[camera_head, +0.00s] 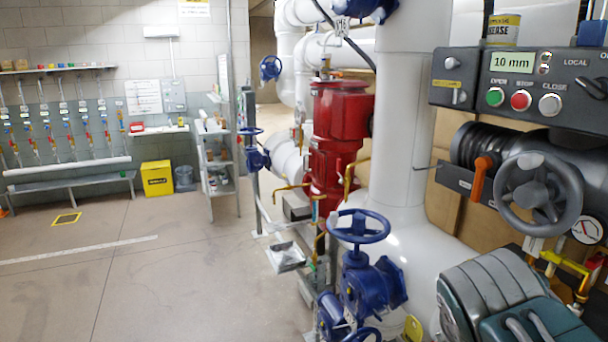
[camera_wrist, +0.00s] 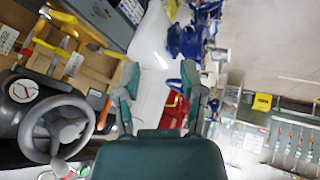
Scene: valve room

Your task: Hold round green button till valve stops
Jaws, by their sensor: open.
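In the head view, the round green button (camera_head: 495,97) sits under the word OPEN on the dark control box (camera_head: 450,76). A red button (camera_head: 521,101) and a white CLOSE button (camera_head: 551,105) are to its right. The display (camera_head: 511,63) above reads 10 mm. In the wrist view, my gripper (camera_wrist: 160,76) is open and empty, with its two fingers apart. It is clear of the buttons and faces the red and white pipework. Small round buttons show at the bottom left edge of the wrist view, too small to read. The fingers are not visible in the head view.
A grey handwheel (camera_head: 540,194) stands out below the control box, with an orange lever (camera_head: 482,176) to its left. A blue valve wheel (camera_head: 358,226) and a red pump body (camera_head: 338,140) stand left of my arm. The floor (camera_head: 150,275) at left is mostly open.

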